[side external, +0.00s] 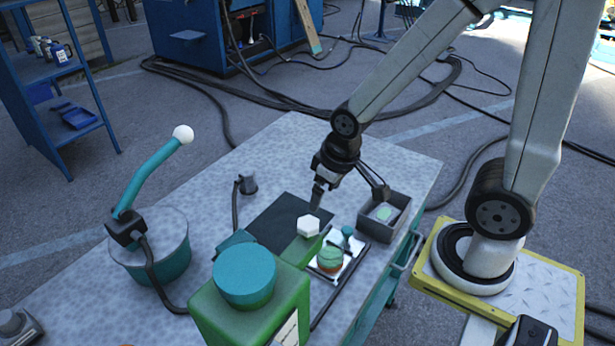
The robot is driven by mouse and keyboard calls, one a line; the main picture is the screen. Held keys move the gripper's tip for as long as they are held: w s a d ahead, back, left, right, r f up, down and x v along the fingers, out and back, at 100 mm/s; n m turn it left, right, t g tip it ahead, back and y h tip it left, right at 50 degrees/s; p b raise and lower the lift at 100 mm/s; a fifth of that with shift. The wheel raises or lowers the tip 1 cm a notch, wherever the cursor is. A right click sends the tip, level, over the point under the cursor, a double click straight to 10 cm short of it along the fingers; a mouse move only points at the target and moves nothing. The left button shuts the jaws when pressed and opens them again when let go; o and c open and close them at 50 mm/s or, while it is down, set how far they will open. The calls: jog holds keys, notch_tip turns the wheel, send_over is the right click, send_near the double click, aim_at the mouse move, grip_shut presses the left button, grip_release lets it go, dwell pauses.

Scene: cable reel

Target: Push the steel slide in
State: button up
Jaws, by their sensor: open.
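A shiny silvery plate (350,262), which looks like the steel slide, lies in a dark frame near the table's front right part. A round green and orange piece (330,259) and a small teal knob (347,231) stand at it. A green block with a white hexagonal knob (308,226) stands at its left and hides part of it. How far the plate is in or out cannot be told. My gripper (317,206) points down just behind the white knob, over the edge of a black mat (277,226). It is open, with nothing seen in it.
A green housing with a teal round top (244,274) stands in front. A grey open box (371,225) with a pale green item is at the right. A teal drum (165,262) with a white-tipped lever (183,134) stands left. The table's back (290,140) is clear.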

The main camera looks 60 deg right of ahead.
jog(key=c, duration=0.4)
jog(key=shift+o, duration=0.2)
jog(key=m+g+y, duration=0.1)
jog(key=m+g, duration=0.3)
jog(key=g, duration=0.3)
send_near(347, 229)
jog(key=shift+s+d+f, duration=0.1)
jog(key=shift+d+f, duration=0.05)
jog(key=shift+f, duration=0.1)
jog(key=shift+f, duration=0.1)
jog(key=shift+x, duration=3.9)
